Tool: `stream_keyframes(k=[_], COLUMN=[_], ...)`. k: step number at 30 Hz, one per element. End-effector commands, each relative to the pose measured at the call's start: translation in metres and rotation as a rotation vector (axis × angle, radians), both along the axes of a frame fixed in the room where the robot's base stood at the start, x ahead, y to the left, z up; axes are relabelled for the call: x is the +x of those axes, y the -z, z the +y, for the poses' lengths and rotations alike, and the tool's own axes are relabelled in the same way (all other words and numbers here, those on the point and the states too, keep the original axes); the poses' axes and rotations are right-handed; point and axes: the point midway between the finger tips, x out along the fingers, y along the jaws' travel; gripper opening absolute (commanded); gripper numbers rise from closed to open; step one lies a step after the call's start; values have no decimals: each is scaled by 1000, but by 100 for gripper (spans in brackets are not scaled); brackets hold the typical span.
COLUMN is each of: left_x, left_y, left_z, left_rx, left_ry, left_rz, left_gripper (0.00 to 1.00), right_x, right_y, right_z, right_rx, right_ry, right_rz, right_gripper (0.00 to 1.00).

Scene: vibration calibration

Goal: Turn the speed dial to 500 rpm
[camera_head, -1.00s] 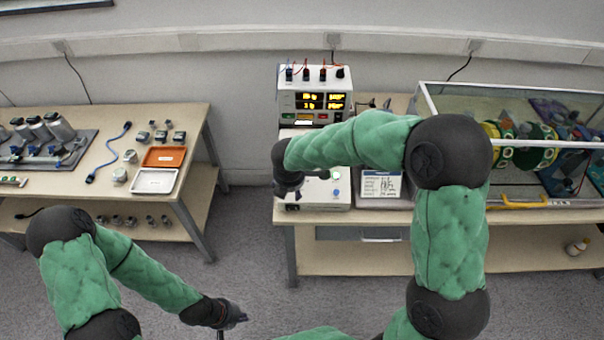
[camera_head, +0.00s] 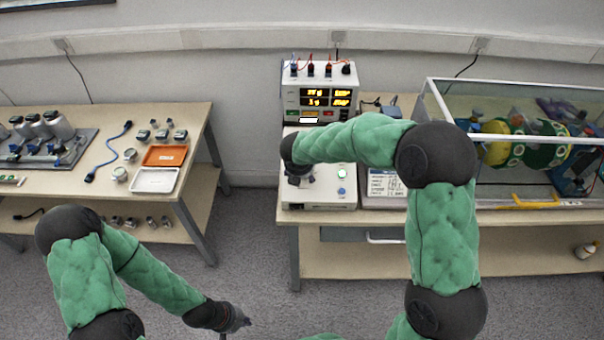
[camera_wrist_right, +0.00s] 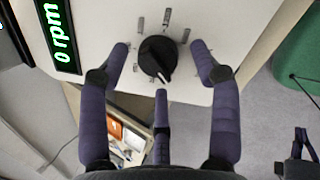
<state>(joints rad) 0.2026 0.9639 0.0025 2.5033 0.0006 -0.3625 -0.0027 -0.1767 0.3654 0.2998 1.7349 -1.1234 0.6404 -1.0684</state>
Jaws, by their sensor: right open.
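The speed dial (camera_wrist_right: 158,58) is a black round knob with a white pointer mark, on a pale panel with several metal tick marks around it. A green display (camera_wrist_right: 62,36) beside it reads 0 rpm. My right gripper (camera_wrist_right: 161,72) is open, with its fingers spread on either side of and below the dial, and none visibly closed on it.
A power supply (camera_head: 319,92) with lit yellow readouts stands behind the control box. A label box (camera_head: 384,187) is right of it. A glass-walled enclosure (camera_head: 520,200) with a drum fills the right bench. The left bench (camera_head: 112,196) holds trays and small parts.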

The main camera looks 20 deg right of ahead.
Motion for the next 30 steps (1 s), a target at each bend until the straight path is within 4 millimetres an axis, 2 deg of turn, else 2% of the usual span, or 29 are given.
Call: stream_keyframes(k=[11,13,17,18,30], left_x=[0,0,0,0,0], left_y=[2,2,2,2,5], left_z=[0,0,0,0,0], left_rx=[0,0,0,0,0], left_ry=[0,0,0,0,0], left_rz=[0,0,0,0,0], left_gripper=[0,0,0,0,0], right_x=[3,3,3,2,1], right_y=[5,5,6,6,8], right_z=[-1,-1,-1,-1,0], right_rx=[0,0,1,1,24], right_ry=[0,0,0,0,48], right_rz=[-1,-1,1,1,-1], right_gripper=[63,49,13,9,8])
